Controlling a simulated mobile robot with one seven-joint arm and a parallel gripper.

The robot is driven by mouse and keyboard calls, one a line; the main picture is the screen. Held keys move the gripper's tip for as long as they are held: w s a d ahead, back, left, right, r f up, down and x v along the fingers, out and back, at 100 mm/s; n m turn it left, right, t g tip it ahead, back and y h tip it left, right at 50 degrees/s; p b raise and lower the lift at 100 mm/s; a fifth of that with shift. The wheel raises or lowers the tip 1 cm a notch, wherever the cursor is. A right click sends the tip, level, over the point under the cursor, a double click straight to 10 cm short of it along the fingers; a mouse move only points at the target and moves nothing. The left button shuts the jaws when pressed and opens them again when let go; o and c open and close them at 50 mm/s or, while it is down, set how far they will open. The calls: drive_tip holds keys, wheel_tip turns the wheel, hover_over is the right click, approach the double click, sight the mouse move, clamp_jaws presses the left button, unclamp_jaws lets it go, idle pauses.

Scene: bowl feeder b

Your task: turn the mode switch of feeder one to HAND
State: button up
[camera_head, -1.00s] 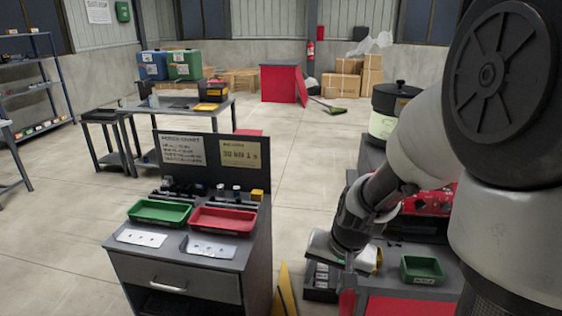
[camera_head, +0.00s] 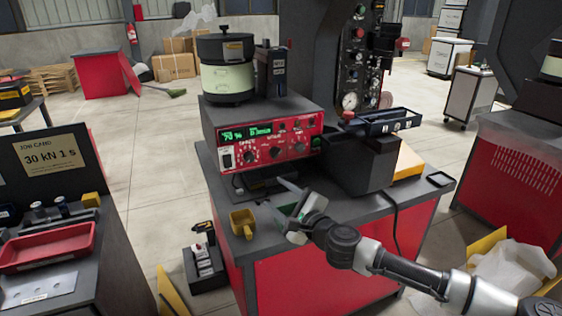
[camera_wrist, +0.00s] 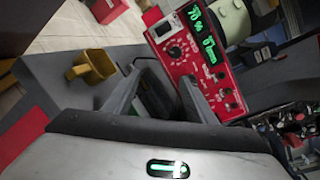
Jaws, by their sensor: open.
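Feeder one appears to be the dark unit with a red control panel (camera_head: 268,143) on a bench; its number is not readable. A lit green display, a white rocker switch (camera_head: 227,158) and several black knobs are on the panel. I cannot tell which control is the mode switch, and no HAND label is legible. My gripper (camera_head: 280,196) is open and empty, in front of and below the panel, apart from it. In the wrist view, the panel (camera_wrist: 205,60) lies tilted beyond the open fingers (camera_wrist: 163,82).
A yellow cup (camera_head: 242,223) stands on the bench left of my gripper. A round bowl (camera_head: 228,68) sits on the feeder. A dark chute (camera_head: 368,127) and a black cable are at the right. A red tray (camera_head: 45,247) is on the left cabinet.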

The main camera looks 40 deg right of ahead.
drive_tip(key=s+d+r+m+h, duration=0.2)
drive_tip(key=d+m+h, duration=0.1)
drive_tip(key=d, duration=0.3)
drive_tip(key=b, duration=0.1)
approach(277, 154)
drive_tip(key=shift+t, duration=0.3)
drive_tip(key=x, duration=0.8)
drive_tip(key=shift+w+f, duration=0.2)
drive_tip(key=shift+w, duration=0.15)
drive_tip(key=shift+c, duration=0.2)
drive_tip(key=c, duration=1)
